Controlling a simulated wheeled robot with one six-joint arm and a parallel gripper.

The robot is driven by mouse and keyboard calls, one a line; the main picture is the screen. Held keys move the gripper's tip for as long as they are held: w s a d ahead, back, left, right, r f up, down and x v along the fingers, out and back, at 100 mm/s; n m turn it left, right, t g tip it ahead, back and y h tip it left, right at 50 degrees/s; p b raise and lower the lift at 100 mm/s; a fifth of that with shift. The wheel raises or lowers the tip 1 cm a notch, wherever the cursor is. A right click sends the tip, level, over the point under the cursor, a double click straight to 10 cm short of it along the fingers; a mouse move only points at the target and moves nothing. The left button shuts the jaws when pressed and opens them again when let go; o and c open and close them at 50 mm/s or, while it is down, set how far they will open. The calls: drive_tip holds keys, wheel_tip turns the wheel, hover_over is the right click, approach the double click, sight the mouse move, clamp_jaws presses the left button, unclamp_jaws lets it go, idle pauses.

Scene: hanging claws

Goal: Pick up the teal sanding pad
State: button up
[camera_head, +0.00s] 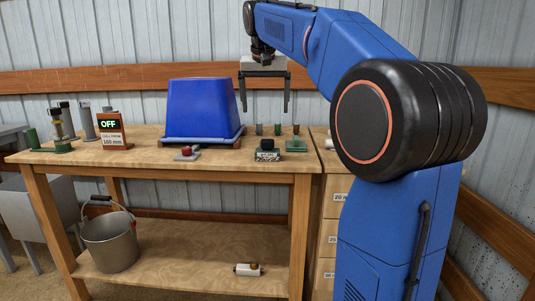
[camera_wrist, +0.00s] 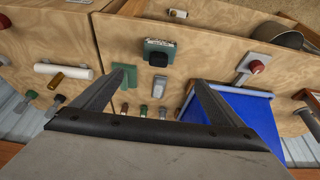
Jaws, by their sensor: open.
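The teal sanding pad (camera_head: 296,146) appears to be the low flat piece with a raised teal grip near the bench's right end. In the wrist view the same pad (camera_wrist: 131,73) sits by the left fingertip, which hides part of it. My gripper (camera_head: 264,108) hangs above the right part of the bench, fingers pointing down, open and empty.
A black-knobbed labelled block (camera_head: 267,154) stands just left of the pad. Several small cylinders (camera_head: 277,129) stand behind it. A blue upturned bin (camera_head: 203,108) and red-knobbed grey pad (camera_head: 187,154) are further left. A white cylinder (camera_wrist: 62,70) lies on the neighbouring top.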

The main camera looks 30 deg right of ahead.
sight(267, 140)
drive_tip(key=x, duration=1.7)
drive_tip(key=shift+w+d+f, duration=0.1)
drive_tip(key=shift+w+d, duration=0.05)
drive_tip(key=shift+d, duration=0.15)
drive_tip(key=shift+c, duration=0.3)
drive_tip(key=c, duration=1.1)
drive_tip(key=shift+c, duration=0.2)
drive_tip(key=shift+r, duration=0.2)
wheel_tip(267, 140, up, 10)
drive_tip(key=shift+f, duration=0.1)
